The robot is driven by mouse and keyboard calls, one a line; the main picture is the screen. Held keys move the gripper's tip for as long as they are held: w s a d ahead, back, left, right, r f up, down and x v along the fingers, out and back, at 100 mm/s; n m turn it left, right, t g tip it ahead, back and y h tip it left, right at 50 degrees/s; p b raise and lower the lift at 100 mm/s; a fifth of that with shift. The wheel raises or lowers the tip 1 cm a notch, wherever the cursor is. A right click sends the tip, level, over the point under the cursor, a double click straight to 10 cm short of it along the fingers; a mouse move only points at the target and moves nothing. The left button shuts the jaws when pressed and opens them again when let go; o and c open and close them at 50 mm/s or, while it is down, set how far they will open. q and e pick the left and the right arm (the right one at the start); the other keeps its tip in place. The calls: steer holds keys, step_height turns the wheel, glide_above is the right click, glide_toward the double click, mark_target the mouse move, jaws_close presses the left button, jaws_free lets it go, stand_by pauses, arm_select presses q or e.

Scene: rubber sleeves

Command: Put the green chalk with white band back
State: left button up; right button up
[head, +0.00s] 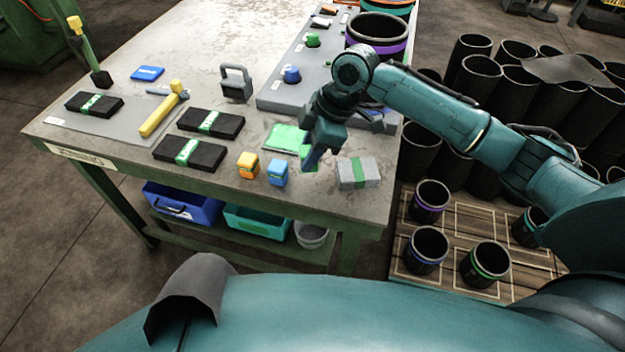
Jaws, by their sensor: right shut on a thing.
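My right gripper (313,160) points down over the front right part of the table, between the blue block and the grey block. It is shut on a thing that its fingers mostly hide. A little bright green (304,151) shows at the fingers, which fits the green chalk, but I cannot make out a white band. A flat bright green pad (285,138) lies on the table just left of the gripper. My left gripper is not in view.
An orange block (247,164), a blue block (277,172) and a grey block with a green band (358,173) stand close by. Black green-banded packs (190,154) and a yellow-handled hammer (160,115) lie left. A grey rack (272,95) lies behind.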

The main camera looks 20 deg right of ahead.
step_height(320, 180, down, 7)
steer(key=shift+r, duration=0.2)
stand_by(0.3)
steer(key=o, duration=0.9)
steer(key=shift+f, duration=0.15)
steer(key=shift+o, duration=0.2)
steer(key=v, duration=1.2)
steer(key=shift+s+a, duration=0.1)
steer(key=shift+a, duration=0.05)
